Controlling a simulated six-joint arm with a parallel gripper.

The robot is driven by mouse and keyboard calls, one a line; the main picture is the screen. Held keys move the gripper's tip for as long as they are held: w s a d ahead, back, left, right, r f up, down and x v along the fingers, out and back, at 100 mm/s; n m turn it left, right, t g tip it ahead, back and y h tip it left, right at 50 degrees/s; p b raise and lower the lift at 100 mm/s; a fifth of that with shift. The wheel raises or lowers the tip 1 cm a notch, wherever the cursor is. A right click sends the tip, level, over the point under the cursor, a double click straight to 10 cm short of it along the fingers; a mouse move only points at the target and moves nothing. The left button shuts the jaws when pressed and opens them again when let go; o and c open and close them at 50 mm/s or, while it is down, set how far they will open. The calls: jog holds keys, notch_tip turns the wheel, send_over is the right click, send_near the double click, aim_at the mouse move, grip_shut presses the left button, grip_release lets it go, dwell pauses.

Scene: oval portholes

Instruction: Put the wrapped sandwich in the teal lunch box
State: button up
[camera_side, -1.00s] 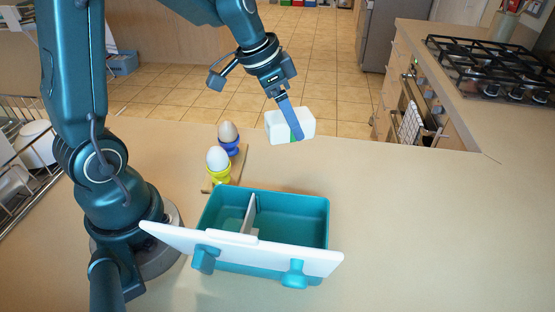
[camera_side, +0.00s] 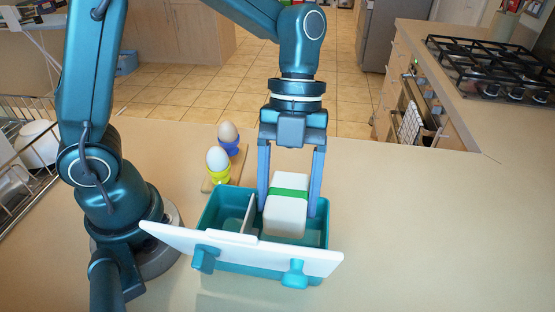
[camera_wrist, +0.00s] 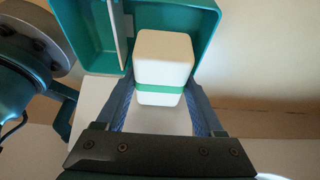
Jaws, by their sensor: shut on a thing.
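The wrapped sandwich (camera_side: 287,214) is a white block with a green band around it. My gripper (camera_side: 289,207) points down and is shut on it, one finger on each side. In the side view the sandwich is over the larger right compartment of the teal lunch box (camera_side: 213,206), its lower part seemingly within the rim; I cannot tell whether it touches the floor. The box's white lid (camera_side: 240,249) is open toward the camera. In the wrist view the sandwich (camera_wrist: 164,62) sits between my fingers (camera_wrist: 160,108), with the teal box (camera_wrist: 95,60) beyond it.
A white divider (camera_side: 249,213) splits the box. Two eggs in a yellow cup (camera_side: 218,174) and a blue cup (camera_side: 230,149) stand on a small wooden board behind the box's left side. A dish rack (camera_side: 25,150) is at far left. The counter to the right is clear.

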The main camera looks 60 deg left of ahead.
jog(key=shift+d+f, duration=0.1)
jog(key=shift+f, duration=3.85)
jog(key=shift+s+f, duration=0.1)
jog(key=shift+f, duration=0.05)
jog(key=o, duration=1.4)
jog(key=shift+o, duration=0.2)
